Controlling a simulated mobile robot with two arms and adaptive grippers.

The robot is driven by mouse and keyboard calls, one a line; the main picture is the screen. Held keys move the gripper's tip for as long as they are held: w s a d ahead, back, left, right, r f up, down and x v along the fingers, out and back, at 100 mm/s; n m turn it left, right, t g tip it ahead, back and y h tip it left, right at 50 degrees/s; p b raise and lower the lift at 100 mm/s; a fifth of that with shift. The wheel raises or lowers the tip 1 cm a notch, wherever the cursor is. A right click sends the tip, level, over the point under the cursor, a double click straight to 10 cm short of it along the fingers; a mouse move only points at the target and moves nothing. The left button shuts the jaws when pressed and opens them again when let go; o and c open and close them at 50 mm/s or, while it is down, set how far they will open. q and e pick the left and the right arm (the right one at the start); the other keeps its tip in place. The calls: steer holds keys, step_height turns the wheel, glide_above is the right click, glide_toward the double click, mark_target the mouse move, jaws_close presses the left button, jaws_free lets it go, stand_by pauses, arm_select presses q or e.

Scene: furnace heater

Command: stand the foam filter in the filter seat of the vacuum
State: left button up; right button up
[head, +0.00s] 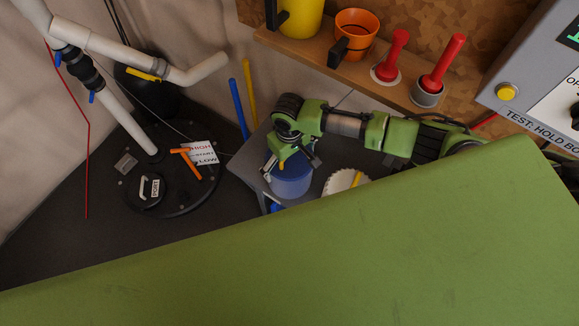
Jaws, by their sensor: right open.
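My right gripper (291,165) reaches in from the right and is open, its fingers pointing down over a blue round body (291,184) on a grey stand. The blue body looks like a cylinder, and the gripper covers its upper part. I cannot tell whether the fingers touch it. A white, ridged round piece (336,184) lies just to its right, partly hidden; which of these is the foam filter or part of the vacuum is not clear. I cannot make out the filter seat. My left gripper is not in view.
A wooden shelf (375,82) at the back holds an orange bucket (360,27), a yellow container and two red-handled tools. A black sump lid (172,197) with white pipes (125,112) is at left. A large green surface hides the lower part.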

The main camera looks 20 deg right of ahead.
steer(key=c, duration=0.8)
steer(key=shift+c, duration=0.2)
